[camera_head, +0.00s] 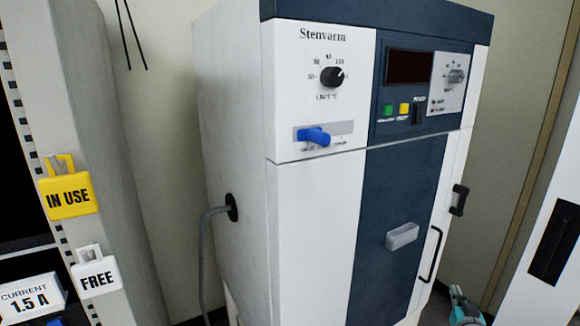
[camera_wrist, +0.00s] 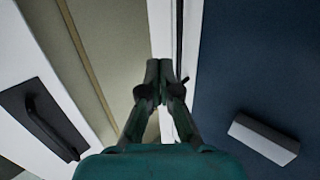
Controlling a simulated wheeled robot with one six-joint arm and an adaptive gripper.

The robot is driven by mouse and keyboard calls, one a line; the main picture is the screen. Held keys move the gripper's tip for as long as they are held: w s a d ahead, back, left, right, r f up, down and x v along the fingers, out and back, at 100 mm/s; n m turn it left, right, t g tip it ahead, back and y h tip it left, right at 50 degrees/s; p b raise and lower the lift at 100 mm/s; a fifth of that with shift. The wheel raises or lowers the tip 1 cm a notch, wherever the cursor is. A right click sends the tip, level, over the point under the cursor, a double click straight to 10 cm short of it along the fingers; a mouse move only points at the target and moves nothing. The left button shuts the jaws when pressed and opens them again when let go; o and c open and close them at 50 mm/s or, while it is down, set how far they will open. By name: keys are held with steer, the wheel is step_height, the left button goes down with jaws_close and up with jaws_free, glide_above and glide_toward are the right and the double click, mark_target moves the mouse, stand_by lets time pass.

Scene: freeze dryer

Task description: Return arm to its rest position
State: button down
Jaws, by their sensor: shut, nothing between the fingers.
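My gripper (camera_wrist: 160,72) shows in the wrist view with its two dark fingers together, shut and empty. It points along the white edge of the freeze dryer's front, between the dark blue panel and the wall gap. In the head view a small teal part of my arm (camera_head: 463,308) shows at the bottom right, in front of the cabinet's lower right side. The freeze dryer (camera_head: 315,220) stands upright in the middle, white with a dark blue panel. Its grey block handle (camera_head: 402,236) also shows in the wrist view (camera_wrist: 264,138).
The dryer has a black bar handle (camera_head: 431,254), a black latch (camera_head: 459,200) and a blue lever (camera_head: 314,136). A grey cable (camera_head: 204,255) hangs at its left side. A rack with a yellow IN USE tag (camera_head: 68,197) and a white FREE tag (camera_head: 97,276) stands left. A white cabinet (camera_head: 540,270) stands right.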

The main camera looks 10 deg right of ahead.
steer(key=s+a+f+y, duration=0.1)
steer(key=s+a+f, duration=0.4)
steer(key=a, duration=0.4)
steer(key=s+a+f, duration=0.4)
steer(key=a+f, duration=0.1)
steer(key=a, duration=0.3)
steer(key=s+a+f+n+y, duration=0.2)
steer(key=s+a+f, duration=0.1)
steer(key=s+a, duration=1)
steer(key=s+a+r+n+y, duration=0.1)
steer(key=s+a+r, duration=0.3)
steer(key=s, duration=0.4)
steer(key=s+a+r+n+y, duration=0.1)
steer(key=s+a+r, duration=0.3)
steer(key=s, duration=0.5)
steer(key=s+a+r+n+y, duration=0.2)
steer(key=s+a+r+y, duration=0.1)
steer(key=s, duration=0.6)
steer(key=shift+a+r+g, duration=0.3)
steer(key=shift+a+r, duration=0.4)
steer(key=shift+a, duration=0.45)
